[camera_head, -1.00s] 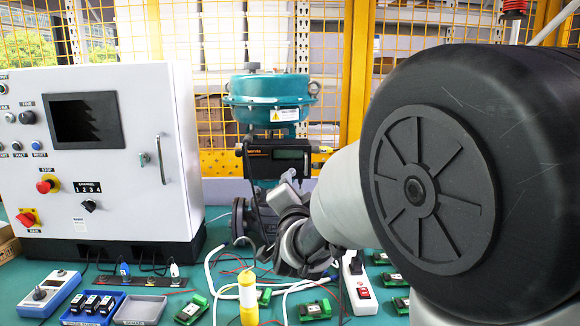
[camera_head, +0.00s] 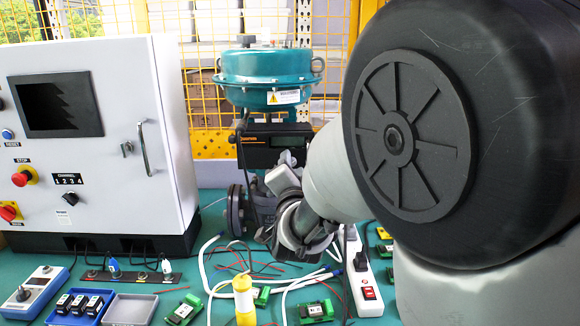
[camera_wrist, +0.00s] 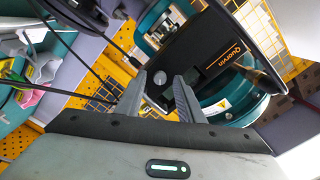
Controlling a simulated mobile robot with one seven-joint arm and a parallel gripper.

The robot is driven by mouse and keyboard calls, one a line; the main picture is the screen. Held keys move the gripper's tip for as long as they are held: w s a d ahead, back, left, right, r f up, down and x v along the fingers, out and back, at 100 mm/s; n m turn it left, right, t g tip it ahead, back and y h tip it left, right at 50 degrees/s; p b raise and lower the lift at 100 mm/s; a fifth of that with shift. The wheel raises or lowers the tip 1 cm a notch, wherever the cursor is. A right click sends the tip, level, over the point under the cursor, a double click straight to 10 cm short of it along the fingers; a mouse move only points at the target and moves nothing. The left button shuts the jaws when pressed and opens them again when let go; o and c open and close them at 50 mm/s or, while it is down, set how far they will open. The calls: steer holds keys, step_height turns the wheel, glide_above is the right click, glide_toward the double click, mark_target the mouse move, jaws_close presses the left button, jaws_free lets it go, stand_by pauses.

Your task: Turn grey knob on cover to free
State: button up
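The positioner's black cover (camera_wrist: 208,50), with orange lettering, fills the upper middle of the wrist view, tilted. A small round grey knob (camera_wrist: 160,78) is on it near the cover's edge. My gripper (camera_wrist: 160,84) is open. Its two fingers point at the cover, with the knob showing between the fingertips. I cannot tell whether they touch it. In the head view the positioner (camera_head: 262,152) sits below the teal actuator (camera_head: 264,72). My arm hides its lower right part, and the knob cannot be made out there.
A white control cabinet (camera_head: 95,140) stands on the left. Dark cables cross the left of the wrist view. A yellow mesh fence (camera_head: 212,108) is behind.

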jaws_close()
steer(key=shift+n, duration=0.3)
steer(key=n+b, duration=0.1)
steer(key=n, duration=0.2)
steer(key=shift+n, duration=0.4)
steer(key=shift+r+n+p, duration=0.15)
steer(key=shift+n+p, duration=0.6)
steer(key=shift+n, duration=6.05)
